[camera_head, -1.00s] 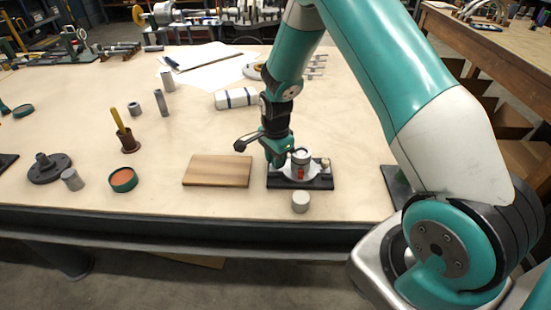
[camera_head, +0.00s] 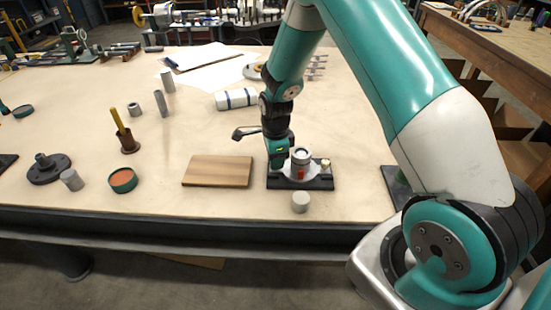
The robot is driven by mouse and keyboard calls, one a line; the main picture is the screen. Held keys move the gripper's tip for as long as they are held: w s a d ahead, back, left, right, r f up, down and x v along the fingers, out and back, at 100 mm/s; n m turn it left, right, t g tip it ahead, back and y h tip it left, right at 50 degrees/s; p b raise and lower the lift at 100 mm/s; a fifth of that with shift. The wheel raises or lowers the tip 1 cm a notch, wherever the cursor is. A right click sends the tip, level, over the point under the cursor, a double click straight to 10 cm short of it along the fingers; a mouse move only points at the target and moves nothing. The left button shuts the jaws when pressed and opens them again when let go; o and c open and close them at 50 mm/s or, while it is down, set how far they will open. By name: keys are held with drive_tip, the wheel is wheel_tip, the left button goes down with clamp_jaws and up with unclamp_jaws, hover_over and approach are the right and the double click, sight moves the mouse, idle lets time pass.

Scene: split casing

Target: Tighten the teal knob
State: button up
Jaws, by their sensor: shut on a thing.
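The split casing (camera_head: 300,165) is a pale grey round body with a dark bore on top and a small red part on its front. It sits on a black base plate (camera_head: 318,183) near the table's front edge. A small pale knob-like piece (camera_head: 326,163) stands at its right. My gripper (camera_head: 276,160) points down at the left side of the casing. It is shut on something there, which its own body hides. The teal knob cannot be made out apart from my teal gripper; it is probably hidden at the fingertips.
A wooden board (camera_head: 218,171) lies just left of the base plate. A teal-rimmed dish (camera_head: 123,180) and a brown cup with a yellow handle (camera_head: 130,144) stand farther left. A striped white roll (camera_head: 235,98) lies behind.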

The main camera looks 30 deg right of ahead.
drive_tip(key=o, duration=0.9)
drive_tip(key=shift+o, duration=0.2)
wheel_tip(320, 180, up, 18)
drive_tip(key=b, duration=0.1)
drive_tip(key=shift+f, duration=0.25)
drive_tip(key=s+a+r+n+y, duration=0.1)
drive_tip(key=s+a+r+n, duration=0.1)
drive_tip(key=s+a+n, duration=0.3)
drive_tip(key=s+a+r+n+y, duration=0.1)
drive_tip(key=s+a+r+n, duration=0.2)
drive_tip(key=s+n, duration=0.9)
drive_tip(key=s+a+r+n+y, duration=0.2)
drive_tip(key=s+a+n, duration=0.6)
drive_tip(key=n, duration=0.4)
drive_tip(key=shift+s+a+r, duration=0.4)
drive_tip(key=shift+s+r, duration=0.2)
drive_tip(key=shift+r, duration=0.05)
